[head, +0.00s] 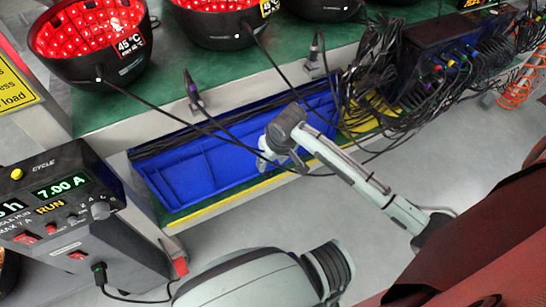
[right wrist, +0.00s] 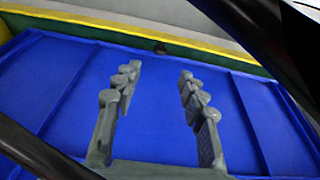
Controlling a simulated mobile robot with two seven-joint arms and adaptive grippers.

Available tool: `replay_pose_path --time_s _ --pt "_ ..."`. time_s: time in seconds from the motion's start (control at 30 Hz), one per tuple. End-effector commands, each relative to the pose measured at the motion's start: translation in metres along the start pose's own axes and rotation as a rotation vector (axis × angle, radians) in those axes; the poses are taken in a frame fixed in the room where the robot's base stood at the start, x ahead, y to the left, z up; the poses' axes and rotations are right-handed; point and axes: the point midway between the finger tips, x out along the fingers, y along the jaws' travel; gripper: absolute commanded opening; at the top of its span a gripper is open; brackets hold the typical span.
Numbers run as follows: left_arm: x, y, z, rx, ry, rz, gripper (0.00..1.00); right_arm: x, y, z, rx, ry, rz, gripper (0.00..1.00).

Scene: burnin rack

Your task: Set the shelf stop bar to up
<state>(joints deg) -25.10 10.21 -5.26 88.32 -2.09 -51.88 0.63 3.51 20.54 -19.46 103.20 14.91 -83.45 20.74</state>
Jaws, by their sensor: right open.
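A long yellow bar or edge strip (head: 222,207) runs along the front of the lower green shelf; I cannot tell for sure whether it is the stop bar or whether it is up or down. It also shows across the top of the right wrist view (right wrist: 130,27). My right gripper (head: 264,158) is over the blue bin on that shelf, behind the yellow strip. In the right wrist view its two fingers (right wrist: 160,75) are apart with only blue bin surface between them. My left gripper is not in view.
The blue bin (head: 185,181) has dividers. Black cables (head: 375,90) hang in a tangle at right, and some cross near my right gripper. Black bowls with red lights (head: 88,40) stand on the upper shelf. A power unit (head: 70,215) stands at left. Grey floor (head: 225,237) is free in front.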

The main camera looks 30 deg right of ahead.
Motion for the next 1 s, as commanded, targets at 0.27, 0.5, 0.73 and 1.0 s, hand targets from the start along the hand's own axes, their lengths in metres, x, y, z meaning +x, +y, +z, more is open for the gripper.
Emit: replay_pose_path --time_s 0.27,0.5,0.73,1.0 --pt "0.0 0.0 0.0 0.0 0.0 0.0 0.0 -0.024 0.0 0.0 0.001 0.0 0.0 0.42" --pt "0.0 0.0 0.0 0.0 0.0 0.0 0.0 -0.024 0.0 0.0 0.001 -0.001 0.0 0.4" --pt "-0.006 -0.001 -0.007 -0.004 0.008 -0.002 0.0 -0.013 0.022 0.001 -0.265 0.064 0.062 0.12" --pt "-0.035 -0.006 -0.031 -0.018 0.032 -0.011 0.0 -0.004 0.061 0.003 -1.234 0.211 0.285 0.0"
